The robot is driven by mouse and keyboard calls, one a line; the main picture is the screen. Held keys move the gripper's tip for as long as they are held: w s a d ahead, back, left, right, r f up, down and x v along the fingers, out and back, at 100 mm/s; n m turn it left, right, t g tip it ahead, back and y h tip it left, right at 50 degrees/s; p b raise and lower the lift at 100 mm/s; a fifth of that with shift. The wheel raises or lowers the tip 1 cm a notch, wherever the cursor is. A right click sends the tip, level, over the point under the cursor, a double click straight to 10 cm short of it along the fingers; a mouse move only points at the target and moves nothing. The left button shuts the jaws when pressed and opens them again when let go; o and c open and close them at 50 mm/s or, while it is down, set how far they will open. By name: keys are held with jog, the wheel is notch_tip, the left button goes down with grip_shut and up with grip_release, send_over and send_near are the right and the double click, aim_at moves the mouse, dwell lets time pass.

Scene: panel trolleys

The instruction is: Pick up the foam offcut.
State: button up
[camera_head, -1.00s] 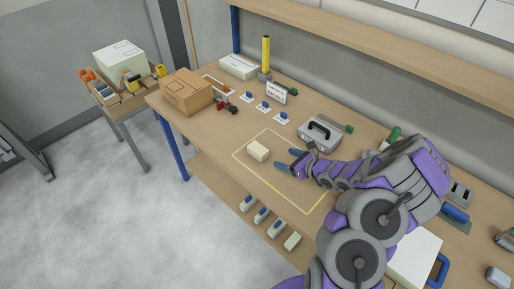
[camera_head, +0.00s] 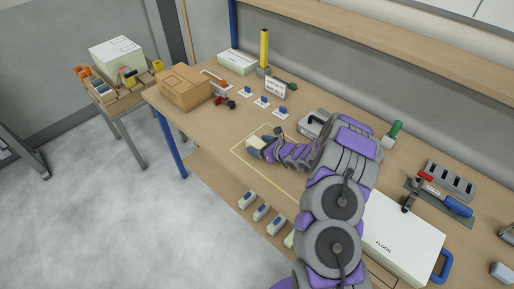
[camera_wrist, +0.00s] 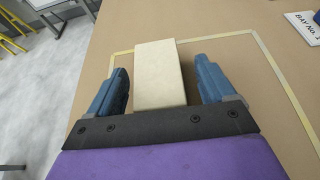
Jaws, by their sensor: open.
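The foam offcut is a cream block lying on the wooden bench inside a yellow tape outline. In the wrist view the foam offcut (camera_wrist: 159,76) lies between the two blue fingers of my gripper (camera_wrist: 162,86). The fingers are open, with a gap to the block on each side; the right gap looks wider. The block's near end is hidden behind the gripper's dark front plate. In the head view my gripper (camera_head: 262,144) is at the foam offcut (camera_head: 254,142), and my arm hides part of the block.
The yellow tape outline (camera_head: 238,153) surrounds the block. A cardboard box (camera_head: 184,88) stands at the bench's left end. A grey case (camera_head: 312,123) sits close behind my arm. A white case marked FLOOR (camera_head: 400,240) lies at the right. Bench around the block is clear.

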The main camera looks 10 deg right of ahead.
jog(key=shift+x, duration=1.3)
jog(key=shift+a+r, duration=0.1)
jog(key=shift+c, duration=0.4)
jog(key=c, duration=0.9)
jog(key=shift+c, duration=0.3)
